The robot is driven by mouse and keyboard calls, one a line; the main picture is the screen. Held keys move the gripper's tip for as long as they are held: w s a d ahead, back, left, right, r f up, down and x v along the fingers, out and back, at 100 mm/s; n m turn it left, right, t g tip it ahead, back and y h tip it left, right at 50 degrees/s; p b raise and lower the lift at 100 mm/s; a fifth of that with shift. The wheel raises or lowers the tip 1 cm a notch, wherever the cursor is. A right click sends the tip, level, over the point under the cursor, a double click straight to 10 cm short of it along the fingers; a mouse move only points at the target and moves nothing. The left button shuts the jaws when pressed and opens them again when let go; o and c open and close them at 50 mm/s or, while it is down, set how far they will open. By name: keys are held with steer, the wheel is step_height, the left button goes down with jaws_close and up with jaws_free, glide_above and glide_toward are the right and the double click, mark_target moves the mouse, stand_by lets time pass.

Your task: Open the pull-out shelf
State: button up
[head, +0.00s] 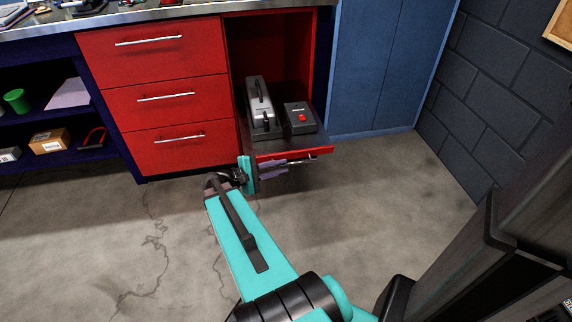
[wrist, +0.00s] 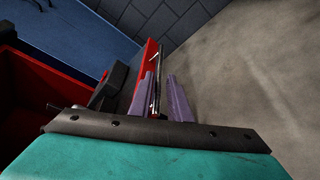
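The pull-out shelf (head: 283,143) has a dark top and a red front. It stands partly out of the red cabinet bay, with a bar handle (head: 305,160) on its front. In the wrist view the red front (wrist: 147,60) and the thin handle bar (wrist: 157,84) run away from me. My gripper (head: 278,168) is at the shelf's front, near the handle's left part. Its two purple fingers (wrist: 162,95) lie on either side of the bar with only a narrow gap, so it looks shut on the handle. The exact contact is hidden.
A grey case (head: 263,107) and a dark box with a red button (head: 301,118) stand on the shelf. Red drawers (head: 165,97) are to the left, and a blue cabinet (head: 385,65) is to the right. The concrete floor (head: 365,205) before the shelf is clear.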

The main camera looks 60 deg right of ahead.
steer(key=p+v, duration=0.1)
steer(key=v, duration=0.8)
steer(key=shift+p, duration=0.3)
steer(key=shift+s, duration=0.1)
steer(key=w+a+r+n+t+p, duration=0.1)
steer(key=a+r+n+t+p, duration=0.15)
steer(key=a+p, duration=0.8)
steer(key=s+a+f+m+y+p, duration=0.1)
steer(key=s+a+f+y+p, duration=0.3)
steer(key=a, duration=0.6)
steer(key=s+a+f+m+y+p, duration=0.1)
steer(key=s+a+f+y+p, duration=0.2)
steer(key=a, duration=0.7)
steer(key=s+a+f+m+y+p, duration=0.1)
steer(key=s+a+f+y+p, duration=0.3)
steer(key=a, duration=0.7)
steer(key=f+y, duration=0.1)
steer(key=y, duration=0.1)
steer(key=shift+s+f+y+p, duration=0.3)
steer(key=shift+p, duration=0.1)
